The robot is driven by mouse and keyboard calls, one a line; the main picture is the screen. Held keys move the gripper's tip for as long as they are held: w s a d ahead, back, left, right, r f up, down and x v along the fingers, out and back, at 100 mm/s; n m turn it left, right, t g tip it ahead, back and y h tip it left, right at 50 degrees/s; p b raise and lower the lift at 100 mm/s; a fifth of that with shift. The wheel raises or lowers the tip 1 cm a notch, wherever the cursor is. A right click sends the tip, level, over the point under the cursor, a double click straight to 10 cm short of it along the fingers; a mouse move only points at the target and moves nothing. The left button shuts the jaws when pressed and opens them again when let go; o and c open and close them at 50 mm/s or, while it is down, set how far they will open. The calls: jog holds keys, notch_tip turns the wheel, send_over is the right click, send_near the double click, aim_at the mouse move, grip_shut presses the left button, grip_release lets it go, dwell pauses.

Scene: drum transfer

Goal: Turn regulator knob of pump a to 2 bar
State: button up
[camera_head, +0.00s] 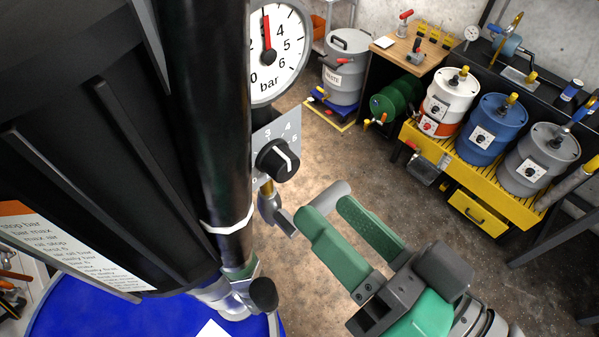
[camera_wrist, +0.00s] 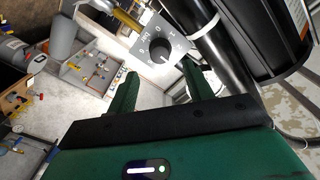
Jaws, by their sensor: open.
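The black regulator knob (camera_head: 278,160) sits on a grey dial plate with numbers, on the side of the black pump. It has a white pointer line, but I cannot read its exact setting. Above it is a round white bar gauge (camera_head: 288,75) with a red needle pointing nearly straight up. My gripper (camera_head: 322,210) has green fingers, is open and empty, and is below and right of the knob, apart from it. In the wrist view the knob (camera_wrist: 158,51) shows ahead, between and beyond the fingertips (camera_wrist: 160,72).
The black pump body (camera_head: 100,130) fills the left side, above a blue drum top (camera_head: 130,310). A grey pipe fitting (camera_head: 272,208) is below the knob, near my fingertips. Several drums stand on a yellow pallet (camera_head: 480,190) at the right. Open floor lies between.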

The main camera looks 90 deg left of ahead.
aim_at(289, 171)
jog(key=x, duration=0.6)
jog(key=shift+s+a+p, duration=0.2)
jog(key=shift+a+p, duration=0.05)
jog(key=shift+p, duration=0.15)
jog(key=c, duration=1)
